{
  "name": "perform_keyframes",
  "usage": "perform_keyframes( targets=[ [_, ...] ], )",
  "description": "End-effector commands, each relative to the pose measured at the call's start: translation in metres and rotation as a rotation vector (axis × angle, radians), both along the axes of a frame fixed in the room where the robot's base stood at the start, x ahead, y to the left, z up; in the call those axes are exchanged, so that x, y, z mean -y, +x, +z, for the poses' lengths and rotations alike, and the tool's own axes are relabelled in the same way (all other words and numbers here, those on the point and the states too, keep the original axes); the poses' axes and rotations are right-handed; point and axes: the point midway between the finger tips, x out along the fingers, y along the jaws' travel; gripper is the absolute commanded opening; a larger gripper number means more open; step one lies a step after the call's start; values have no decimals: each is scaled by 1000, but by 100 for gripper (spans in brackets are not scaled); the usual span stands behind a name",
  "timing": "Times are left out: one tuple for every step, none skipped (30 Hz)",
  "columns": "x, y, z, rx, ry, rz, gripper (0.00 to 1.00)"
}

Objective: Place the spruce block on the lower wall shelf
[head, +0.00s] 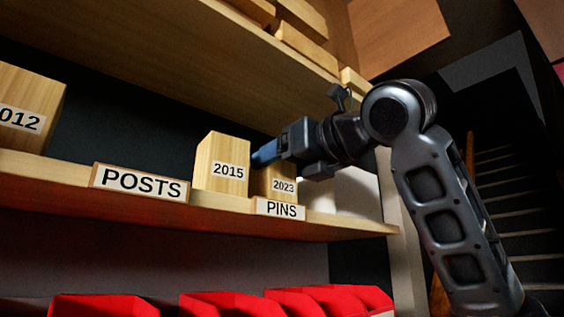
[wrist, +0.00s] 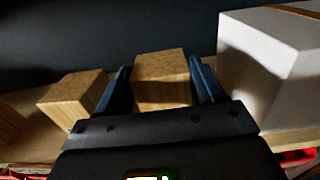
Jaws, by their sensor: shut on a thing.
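The spruce block (head: 273,183), a pale wooden block labelled 2023, is at the lower wall shelf (head: 330,222), behind the PINS label. Its bottom is hidden by that label, so I cannot tell whether it rests on the board. My gripper (head: 266,153) reaches in from the right and is shut on it. In the wrist view the block (wrist: 162,78) stands between the two blue fingers of my gripper (wrist: 160,88). The block labelled 2015 (head: 221,163) stands just left of it and hides part of it; it also shows in the wrist view (wrist: 74,97).
A white box (wrist: 270,50) stands close on the right of the held block. Farther left are a POSTS label (head: 140,182) and a block labelled 2012 (head: 25,108). The upper shelf (head: 180,35) hangs above. Red bins (head: 235,303) sit below.

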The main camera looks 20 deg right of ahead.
Motion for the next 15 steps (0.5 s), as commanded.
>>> perform_keyframes(
  targets=[
    [0,0,0,1,0,0,33],
    [0,0,-1,1,0,0,33],
    [0,0,-3,1,0,0,33],
    [0,0,-2,0,0,0,70],
    [0,0,-2,0,0,0,73],
    [0,0,-2,0,0,0,76],
    [0,0,-2,0,0,0,79],
    [0,0,-2,0,0,0,82],
    [0,0,-2,0,0,0,86],
    [0,0,-2,0,0,0,89],
    [0,0,-2,-1,0,0,92],
    [0,0,-2,-1,0,0,94],
    [0,0,-2,0,0,0,94],
    [0,0,-2,0,0,0,94],
    [0,0,-2,0,0,0,94]
  ],
)
